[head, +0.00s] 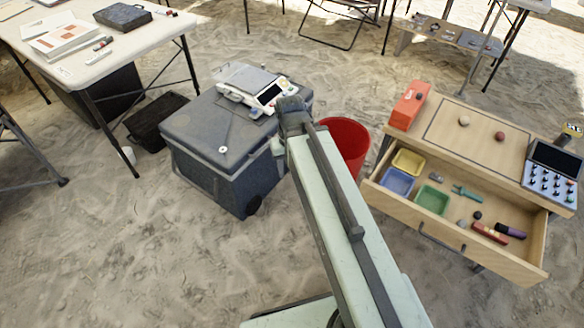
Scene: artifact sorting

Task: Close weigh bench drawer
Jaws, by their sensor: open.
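The weigh bench (450,100) stands at the right, with a light wooden top. Its wooden drawer (400,206) is pulled well out toward the lower left of the picture. A dark bar handle (437,241) sits on the drawer front. In the drawer are a yellow tray, a blue tray, a green tray and several loose small items, among them a red one and a purple one. My arm rises from the bottom middle to a joint left of the bench, apart from the drawer. My gripper's fingers do not show; the arm hides what is behind it.
A red bucket (345,142) stands between my arm and the bench. A grey case (205,155) with a scale (258,90) on top is left of my arm. A white table (85,60) is at the upper left. Sand before the drawer is clear.

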